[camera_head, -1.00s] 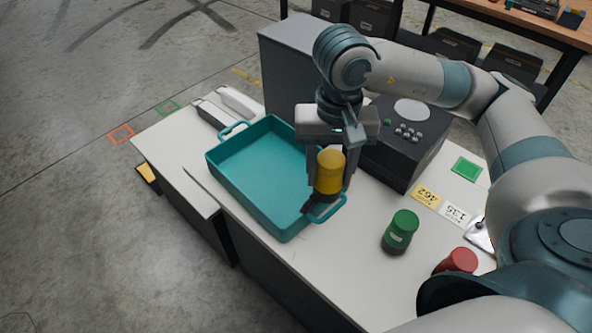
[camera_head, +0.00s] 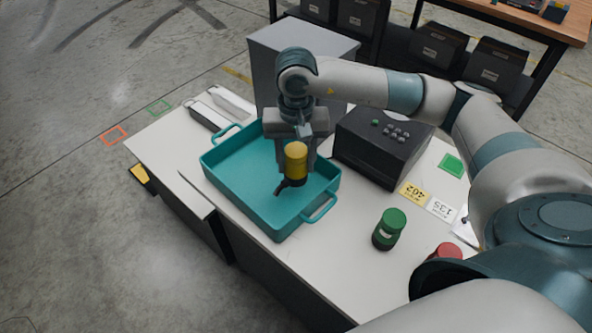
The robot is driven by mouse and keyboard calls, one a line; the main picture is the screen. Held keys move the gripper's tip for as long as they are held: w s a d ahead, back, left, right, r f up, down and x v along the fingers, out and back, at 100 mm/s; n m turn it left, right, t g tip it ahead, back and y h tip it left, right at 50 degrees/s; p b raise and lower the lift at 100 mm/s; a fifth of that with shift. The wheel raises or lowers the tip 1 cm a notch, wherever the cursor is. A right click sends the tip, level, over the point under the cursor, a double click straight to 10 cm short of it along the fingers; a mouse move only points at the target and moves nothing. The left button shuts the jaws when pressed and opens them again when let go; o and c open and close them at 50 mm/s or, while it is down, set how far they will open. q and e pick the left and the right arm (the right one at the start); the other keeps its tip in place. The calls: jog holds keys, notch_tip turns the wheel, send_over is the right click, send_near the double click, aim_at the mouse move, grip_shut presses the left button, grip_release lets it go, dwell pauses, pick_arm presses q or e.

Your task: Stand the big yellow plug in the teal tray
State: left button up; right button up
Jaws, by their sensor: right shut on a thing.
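The big yellow plug (camera_head: 296,160) has a yellow upper body and a dark lower end. My right gripper (camera_head: 296,158) is shut on it and holds it upright over the teal tray (camera_head: 273,229). A dark shape, likely its shadow, shows on the tray floor beside its lower end. I cannot tell whether the plug touches the floor. The tray is otherwise empty and has a handle at each end. My left gripper is not in view.
A dark box with buttons (camera_head: 376,157) stands close right of the tray, and a grey cabinet (camera_head: 262,72) behind it. A green plug (camera_head: 389,228) and a red plug (camera_head: 447,251) stand on the white table (camera_head: 325,255) to the right. Two long objects (camera_head: 208,117) lie beyond the tray's far left.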

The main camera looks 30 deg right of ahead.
aim_at(296, 173)
jog(key=shift+f+p, duration=1)
jog(key=shift+f, duration=1)
jog(key=shift+f, duration=0.15)
jog(key=o, duration=1.3)
jog(key=shift+c, duration=0.2)
